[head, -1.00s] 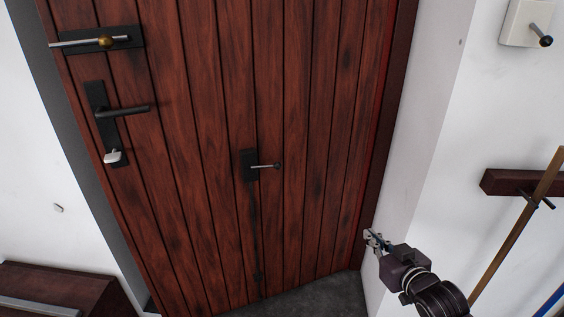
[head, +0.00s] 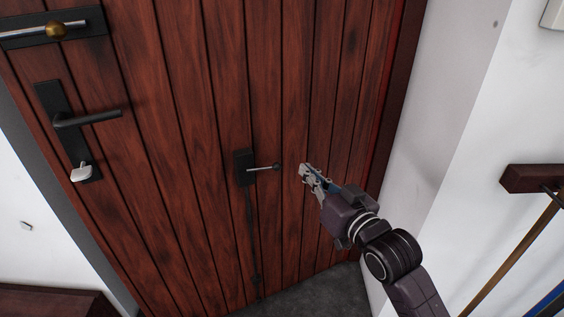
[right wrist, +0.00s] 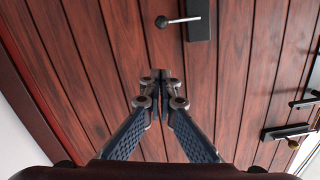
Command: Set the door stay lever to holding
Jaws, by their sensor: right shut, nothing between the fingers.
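The door stay lever (head: 264,168) is a thin metal rod with a dark ball end on a black plate (head: 243,167), low on the red-brown plank door (head: 215,120). The rod points right, about level. A dark vertical strip runs down the door below the plate. My right gripper (head: 304,170) is shut and empty, a little to the right of the ball end and apart from it. In the right wrist view the lever (right wrist: 178,20) shows at the top, beyond the shut fingertips (right wrist: 159,75). My left gripper is not in view.
A black door handle (head: 90,118) and a pale thumb-turn (head: 82,172) sit at the door's left. A bolt with a brass knob (head: 54,30) is above. A wooden wall rail (head: 530,179) with a pole is at right. White wall flanks the door.

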